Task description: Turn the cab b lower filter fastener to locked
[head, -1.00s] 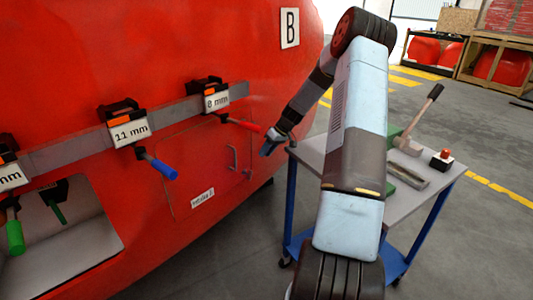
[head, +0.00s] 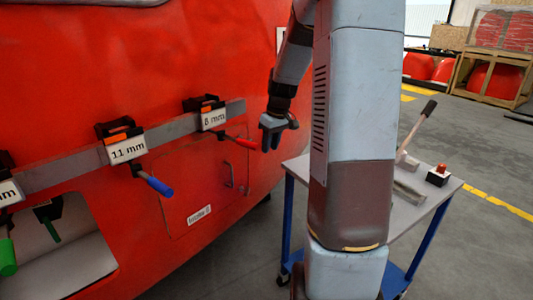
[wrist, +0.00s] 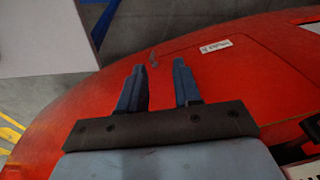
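The red nosecone (head: 100,80) of the cab fills the left of the head view. A rectangular hatch (head: 195,180) with a small label sits low on it. A small handle or latch (head: 229,173) is on the hatch; I cannot tell which fastener it is or its lock state. My gripper (head: 271,137) is to the right of the hatch, pointing down in the head view. In the wrist view its blue fingers (wrist: 160,65) are apart and empty.
A metal bar with clamps and size cards (head: 127,149) runs across the nosecone above the hatch. A trolley (head: 415,210) with a mallet (head: 415,130) and a red-button box (head: 438,176) stands right, behind my arm. Crates (head: 490,80) stand at the back.

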